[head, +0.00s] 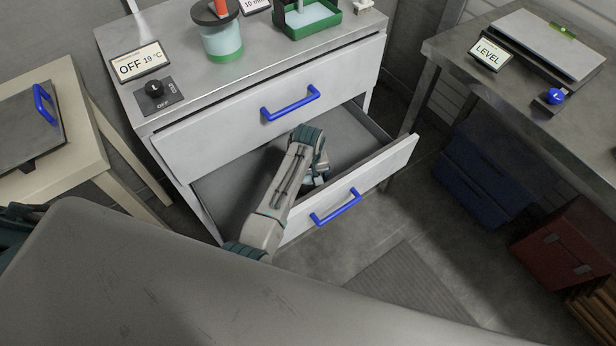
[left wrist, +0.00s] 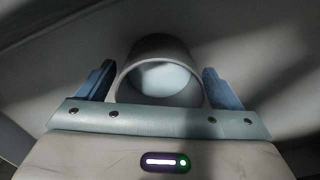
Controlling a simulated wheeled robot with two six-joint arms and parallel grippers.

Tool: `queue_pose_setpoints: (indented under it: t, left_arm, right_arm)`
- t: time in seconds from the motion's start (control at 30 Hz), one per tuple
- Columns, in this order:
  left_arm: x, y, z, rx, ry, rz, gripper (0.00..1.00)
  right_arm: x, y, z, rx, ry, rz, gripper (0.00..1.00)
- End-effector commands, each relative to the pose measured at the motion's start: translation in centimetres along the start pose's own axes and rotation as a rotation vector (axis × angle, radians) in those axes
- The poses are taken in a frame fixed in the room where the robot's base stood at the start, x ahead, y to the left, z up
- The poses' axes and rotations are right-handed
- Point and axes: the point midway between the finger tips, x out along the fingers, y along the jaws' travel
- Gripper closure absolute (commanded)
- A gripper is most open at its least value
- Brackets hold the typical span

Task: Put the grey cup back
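The grey cup (left wrist: 160,48) shows in the left wrist view, its round mouth facing the camera and a pale surface inside. My left gripper (left wrist: 160,85) has its two blue fingers spread, one on each side of the cup, with what look like thin dark gaps between. In the head view my left gripper (head: 318,177) is down inside the open lower drawer (head: 350,140), partly hidden by its own wrist. I cannot make out the cup there. My right gripper is not in view.
The drawer front with a blue handle (head: 336,207) stands pulled out. Above is a shut drawer with another blue handle (head: 290,103). The cabinet top holds a green-based jar (head: 222,42), a green tray (head: 308,30) and an OFF display (head: 139,63). A second bench (head: 450,45) stands right.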

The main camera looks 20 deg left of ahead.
Motion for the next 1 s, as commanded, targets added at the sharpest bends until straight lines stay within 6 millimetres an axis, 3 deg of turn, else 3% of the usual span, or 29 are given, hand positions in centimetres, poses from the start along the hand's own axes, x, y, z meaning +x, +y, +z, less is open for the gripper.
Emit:
queue_pose_setpoints:
  t: [0.37,0.8,1.0]
  left_arm:
    - [-0.7,0.0,-0.1,0.000,0.003,0.002,0.12]
    - [-9.2,0.1,-0.1,0.000,0.003,0.002,0.12]
    - [-11.7,0.1,-0.1,0.000,0.002,0.002,0.12]
  right_arm:
    - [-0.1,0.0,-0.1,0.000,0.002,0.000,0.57]
    - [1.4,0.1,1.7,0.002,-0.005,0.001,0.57]
    - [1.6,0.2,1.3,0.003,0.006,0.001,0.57]
